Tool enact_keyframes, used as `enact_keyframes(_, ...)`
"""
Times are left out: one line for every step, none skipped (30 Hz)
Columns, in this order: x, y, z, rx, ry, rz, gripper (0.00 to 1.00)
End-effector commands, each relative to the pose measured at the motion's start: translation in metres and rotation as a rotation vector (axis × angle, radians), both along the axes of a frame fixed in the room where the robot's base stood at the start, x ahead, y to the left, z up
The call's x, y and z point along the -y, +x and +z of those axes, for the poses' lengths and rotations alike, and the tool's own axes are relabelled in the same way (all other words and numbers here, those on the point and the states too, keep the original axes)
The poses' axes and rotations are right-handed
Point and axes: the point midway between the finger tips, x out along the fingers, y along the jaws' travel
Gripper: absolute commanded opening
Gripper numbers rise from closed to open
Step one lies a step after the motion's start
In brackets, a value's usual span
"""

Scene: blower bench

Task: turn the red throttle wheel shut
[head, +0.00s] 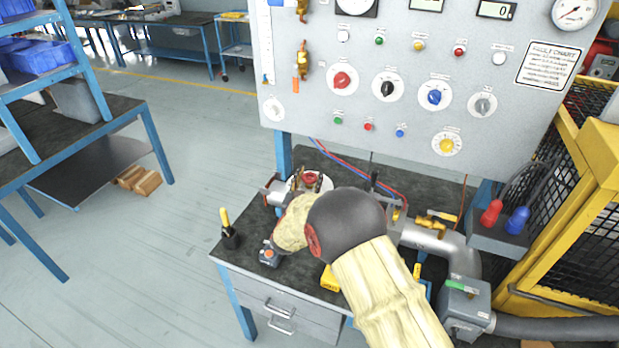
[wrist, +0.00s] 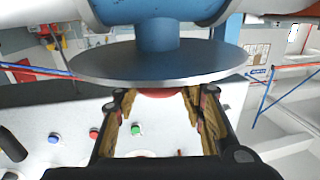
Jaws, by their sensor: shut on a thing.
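The red throttle wheel (head: 310,179) sits in front of a round pale disc (head: 326,184) on the pipework at the bench's back left. My gripper (head: 309,176) is at the wheel, one finger on each side. In the wrist view, the wheel (wrist: 160,93) shows as a thin red strip below the wide grey disc (wrist: 160,68). My gripper's fingers (wrist: 160,97) are shut on it from left and right. Most of the wheel is hidden under the disc, and its turned angle cannot be read. My arm hides part of the pipework in the head view.
An upright panel (head: 400,60) with coloured knobs and gauges stands behind the bench (head: 240,262). A black cup with a yellow-handled tool (head: 229,236) stands at the left corner.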

Motion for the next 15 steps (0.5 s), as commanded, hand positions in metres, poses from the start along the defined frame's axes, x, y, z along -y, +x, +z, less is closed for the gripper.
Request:
enact_keyframes(-0.0036,0.0001,-0.001,-0.001,0.001,-0.037,0.15)
enact_keyframes(-0.0035,-0.0001,-0.0008,0.0,0.001,-0.063,0.15)
enact_keyframes(-0.0031,0.0003,-0.0002,0.0,0.001,-0.101,0.15)
enact_keyframes(-0.0035,0.0002,-0.0007,-0.001,0.001,-0.129,0.15)
enact_keyframes(-0.0036,0.0003,0.0001,0.001,0.001,-0.157,0.15)
enact_keyframes(-0.003,0.0004,-0.0008,-0.001,0.001,-0.196,0.15)
enact_keyframes(-0.0028,0.0003,-0.0003,0.0,0.0,-0.225,0.15)
enact_keyframes(-0.0033,0.0005,-0.0003,0.0,0.001,-0.253,0.15)
enact_keyframes(-0.003,0.0004,-0.0001,0.0,0.001,-0.291,0.15)
enact_keyframes(-0.0025,0.0004,-0.0011,-0.001,0.0,-0.319,0.15)
enact_keyframes(-0.0022,0.0005,-0.0004,0.0,0.001,-0.348,0.15)
enact_keyframes(-0.0022,0.0006,-0.0005,0.0,0.002,-0.383,0.15)
enact_keyframes(-0.002,0.0003,-0.0012,-0.001,0.0,-0.41,0.15)
enact_keyframes(-0.0021,0.0005,-0.001,0.0,0.001,-0.436,0.15)
enact_keyframes(-0.0018,0.0005,-0.0011,0.0,0.001,-0.469,0.15)
